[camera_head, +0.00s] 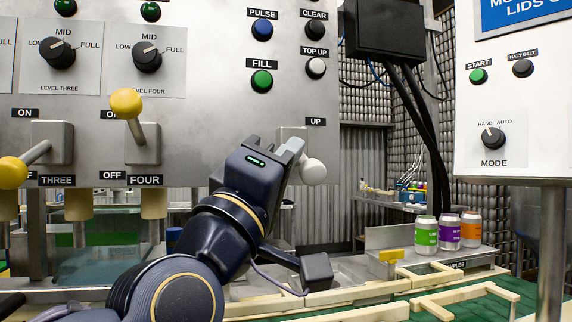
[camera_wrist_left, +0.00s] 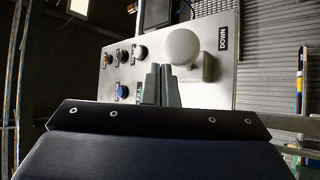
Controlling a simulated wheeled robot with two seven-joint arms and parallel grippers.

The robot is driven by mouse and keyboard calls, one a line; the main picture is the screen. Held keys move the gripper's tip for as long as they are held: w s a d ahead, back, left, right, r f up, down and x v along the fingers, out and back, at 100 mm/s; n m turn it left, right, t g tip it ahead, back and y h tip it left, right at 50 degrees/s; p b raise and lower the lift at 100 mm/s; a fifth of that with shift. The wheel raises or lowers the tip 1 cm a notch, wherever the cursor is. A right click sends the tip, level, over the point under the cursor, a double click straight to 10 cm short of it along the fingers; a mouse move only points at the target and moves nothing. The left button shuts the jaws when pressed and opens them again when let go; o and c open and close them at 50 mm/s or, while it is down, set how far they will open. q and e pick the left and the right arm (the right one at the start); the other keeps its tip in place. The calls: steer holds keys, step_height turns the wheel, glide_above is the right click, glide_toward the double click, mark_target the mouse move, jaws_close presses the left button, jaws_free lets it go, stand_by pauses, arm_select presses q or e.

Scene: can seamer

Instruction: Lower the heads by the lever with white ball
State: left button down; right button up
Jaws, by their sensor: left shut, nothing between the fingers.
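The white ball (camera_head: 313,171) of the lever shows at the right of my left gripper in the head view, below the UP label (camera_head: 315,121). My gripper hides most of the lever's shaft and part of its metal plate (camera_head: 293,134). In the left wrist view the white ball (camera_wrist_left: 183,47) stands just beyond the fingertips, with the DOWN label (camera_wrist_left: 223,38) to its right. My left gripper (camera_head: 293,150) is shut and empty, with its fingertips (camera_wrist_left: 161,80) close beside the ball. I cannot tell whether they touch. My right gripper is not in view.
Levers with yellow balls (camera_head: 126,103) stick out of the panel to the left. Buttons, such as the green FILL button (camera_head: 262,81), sit above my gripper. Three cans (camera_head: 448,231) stand at the right behind wooden rails (camera_head: 455,297). A control box (camera_head: 510,110) is at the far right.

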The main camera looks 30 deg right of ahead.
arm_select(q)
steer(key=b+v, duration=0.2)
steer(key=v, duration=0.5)
steer(key=shift+s+a, duration=0.2)
steer(key=shift+a, duration=0.2)
steer(key=shift+f, duration=0.15)
